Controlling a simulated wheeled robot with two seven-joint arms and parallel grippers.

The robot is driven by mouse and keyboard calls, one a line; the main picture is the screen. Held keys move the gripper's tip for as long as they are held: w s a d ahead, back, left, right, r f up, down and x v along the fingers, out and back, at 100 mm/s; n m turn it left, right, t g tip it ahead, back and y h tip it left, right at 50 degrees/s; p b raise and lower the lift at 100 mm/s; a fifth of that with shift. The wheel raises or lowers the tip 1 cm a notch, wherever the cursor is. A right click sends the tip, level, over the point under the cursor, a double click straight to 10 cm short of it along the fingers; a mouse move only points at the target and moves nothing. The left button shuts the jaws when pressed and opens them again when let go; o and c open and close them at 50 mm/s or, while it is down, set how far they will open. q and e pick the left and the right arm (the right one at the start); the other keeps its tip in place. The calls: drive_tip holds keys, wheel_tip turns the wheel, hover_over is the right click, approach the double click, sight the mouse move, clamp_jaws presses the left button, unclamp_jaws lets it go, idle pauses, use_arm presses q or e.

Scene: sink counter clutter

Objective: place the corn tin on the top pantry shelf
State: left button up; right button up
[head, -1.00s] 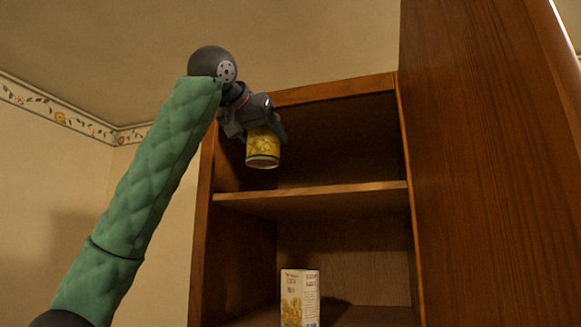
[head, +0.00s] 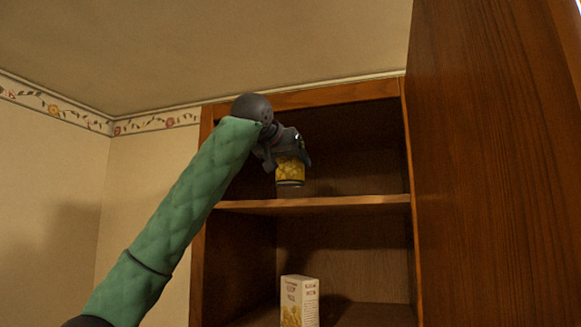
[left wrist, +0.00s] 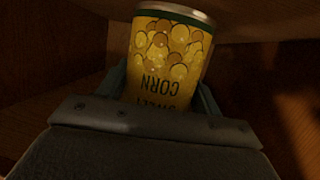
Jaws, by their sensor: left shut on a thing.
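The corn tin (head: 290,172) is yellow with a metal rim and is held upright by my left gripper (head: 288,158) in the upper compartment of the open pantry cabinet. In the left wrist view the tin (left wrist: 168,62) shows its "sweet corn" label upside down, between the two fingers. The top shelf (head: 330,203) is a wooden board just below the tin. The tin's bottom appears a little above the shelf; I cannot tell the exact gap. My right gripper is not in view.
A carton (head: 299,301) stands on the lower shelf. The open cabinet door (head: 490,160) rises at the right. The cabinet's top edge (head: 300,99) is above my gripper. The upper shelf to the right of the tin looks free.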

sight(290, 186)
use_arm(q)
drive_tip(key=shift+w, duration=0.2)
drive_tip(key=shift+d+f+p, duration=0.1)
drive_tip(key=shift+f+p, duration=0.8)
drive_tip(key=shift+p, duration=0.15)
drive_tip(key=shift+f+p, duration=0.4)
drive_tip(key=shift+f, duration=0.45)
drive_tip(key=shift+f, duration=0.15)
drive_tip(key=o, duration=1.3)
